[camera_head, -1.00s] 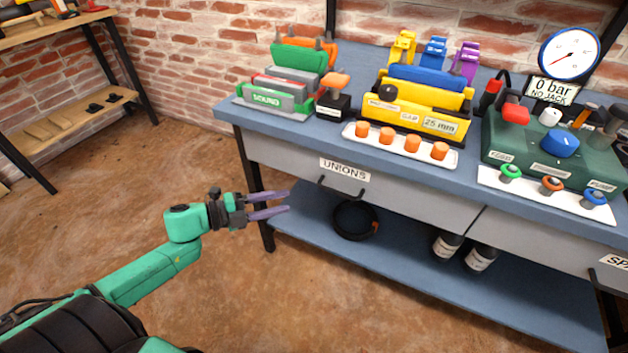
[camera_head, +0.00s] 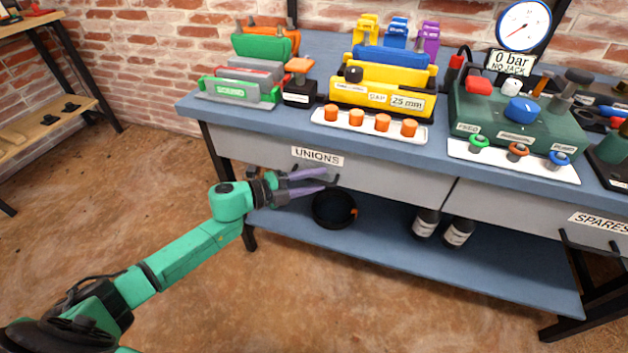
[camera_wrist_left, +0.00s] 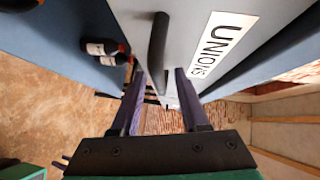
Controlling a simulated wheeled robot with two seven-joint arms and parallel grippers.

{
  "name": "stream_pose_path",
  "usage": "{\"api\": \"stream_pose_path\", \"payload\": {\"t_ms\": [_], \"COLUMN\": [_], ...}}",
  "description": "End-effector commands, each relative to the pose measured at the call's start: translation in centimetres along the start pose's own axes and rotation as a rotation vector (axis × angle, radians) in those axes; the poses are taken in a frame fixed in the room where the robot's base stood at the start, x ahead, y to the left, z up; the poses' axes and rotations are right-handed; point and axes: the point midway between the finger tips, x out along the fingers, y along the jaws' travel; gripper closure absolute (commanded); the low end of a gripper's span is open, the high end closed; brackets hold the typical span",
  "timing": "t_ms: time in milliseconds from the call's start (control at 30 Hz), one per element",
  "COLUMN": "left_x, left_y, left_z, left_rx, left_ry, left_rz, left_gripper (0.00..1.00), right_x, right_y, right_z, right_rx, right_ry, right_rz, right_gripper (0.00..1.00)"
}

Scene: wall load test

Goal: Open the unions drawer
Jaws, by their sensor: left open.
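The unions drawer (camera_head: 370,178) is a grey front under the blue bench top, with a white UNIONS label (camera_head: 318,156). It looks shut. Its dark bar handle shows in the left wrist view (camera_wrist_left: 158,52), ahead of the fingers; in the head view my fingers partly cover it. My left gripper (camera_head: 318,181) is open, its two purple fingers pointing at the handle from the left. In the wrist view the handle lies ahead of the gap between the fingertips. I cannot tell whether they touch it. My right gripper is not in view.
A spares drawer (camera_head: 520,218) is to the right. The lower shelf (camera_head: 400,255) holds a black coil (camera_head: 334,209) and two dark bottles (camera_head: 442,228). The bench top carries a tray of orange caps (camera_head: 369,124) and a green pump box (camera_head: 520,121). The floor in front is clear.

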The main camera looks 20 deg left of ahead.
Motion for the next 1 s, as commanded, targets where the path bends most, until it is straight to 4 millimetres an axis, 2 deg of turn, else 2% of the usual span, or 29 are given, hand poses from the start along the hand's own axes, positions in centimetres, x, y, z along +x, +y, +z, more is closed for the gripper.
{"api": "stream_pose_path", "payload": {"t_ms": [100, 133, 200, 233, 1000], "left_x": [-0.04, -0.05, -0.06, -0.06, -0.11], "left_y": [0.02, 0.02, 0.02, 0.02, 0.05], "left_z": [0.01, 0.02, 0.02, 0.02, 0.07], "left_rx": [-0.001, -0.001, -0.001, -0.001, -0.001], "left_ry": [0.000, -0.001, -0.001, -0.001, -0.002], "left_rz": [0.000, 0.000, 0.000, 0.000, 0.000], "left_gripper": [0.55, 0.63, 0.90, 1.00, 1.00], "right_x": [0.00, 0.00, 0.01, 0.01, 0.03], "right_y": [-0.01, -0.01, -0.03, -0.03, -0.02], "right_z": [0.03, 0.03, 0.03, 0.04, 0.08], "right_rx": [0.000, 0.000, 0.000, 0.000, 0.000], "right_ry": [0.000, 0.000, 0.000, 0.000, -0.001], "right_rz": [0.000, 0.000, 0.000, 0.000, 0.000], "right_gripper": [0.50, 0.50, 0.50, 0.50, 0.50]}}
